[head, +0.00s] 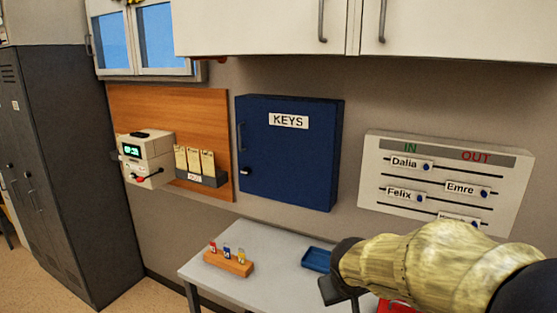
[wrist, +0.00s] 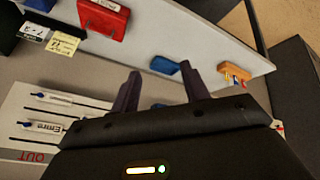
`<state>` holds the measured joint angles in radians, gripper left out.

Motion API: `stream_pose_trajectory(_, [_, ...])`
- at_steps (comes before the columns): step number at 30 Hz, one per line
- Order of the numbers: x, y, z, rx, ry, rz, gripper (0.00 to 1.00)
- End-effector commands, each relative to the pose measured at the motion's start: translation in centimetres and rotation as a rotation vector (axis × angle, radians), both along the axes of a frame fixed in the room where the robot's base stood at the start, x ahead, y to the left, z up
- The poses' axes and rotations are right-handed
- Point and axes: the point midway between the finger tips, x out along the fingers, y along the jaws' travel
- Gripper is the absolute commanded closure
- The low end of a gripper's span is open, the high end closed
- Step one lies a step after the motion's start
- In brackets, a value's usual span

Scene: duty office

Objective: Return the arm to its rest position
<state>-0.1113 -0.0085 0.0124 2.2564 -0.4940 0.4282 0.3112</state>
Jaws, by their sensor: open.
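My arm, in a yellowish sleeve, reaches in from the lower right of the head view. My gripper (wrist: 160,92) shows in the wrist view with its two dark fingers apart and nothing between them. In the head view the gripper end is dark and partly hidden by the arm, above the right part of the grey table (head: 205,270). It is in front of the wall and below the IN/OUT board (head: 445,180), whose lower part the arm covers.
A blue tray (head: 316,259) and a wooden block (head: 229,264) with coloured key tags stand on the table. A red box (wrist: 104,18) shows in the wrist view. The closed blue KEYS cabinet (head: 290,150) hangs on the wall. Dark lockers (head: 70,170) stand left; cupboards (head: 270,28) hang above.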

Motion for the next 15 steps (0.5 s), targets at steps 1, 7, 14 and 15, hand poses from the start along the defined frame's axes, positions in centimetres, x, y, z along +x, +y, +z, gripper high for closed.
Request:
stream_pose_trajectory(1, [-2.0,-0.5,-2.2,0.035,0.06,-0.029,0.55])
stream_pose_trajectory(7, [-8.9,-1.0,-8.1,0.169,0.228,-0.137,0.55])
stream_pose_trajectory(14, [-11.5,-0.9,-9.9,0.221,0.282,-0.187,0.55])
stream_pose_trajectory(15, [-11.5,-0.9,-9.9,0.222,0.281,-0.186,0.55])
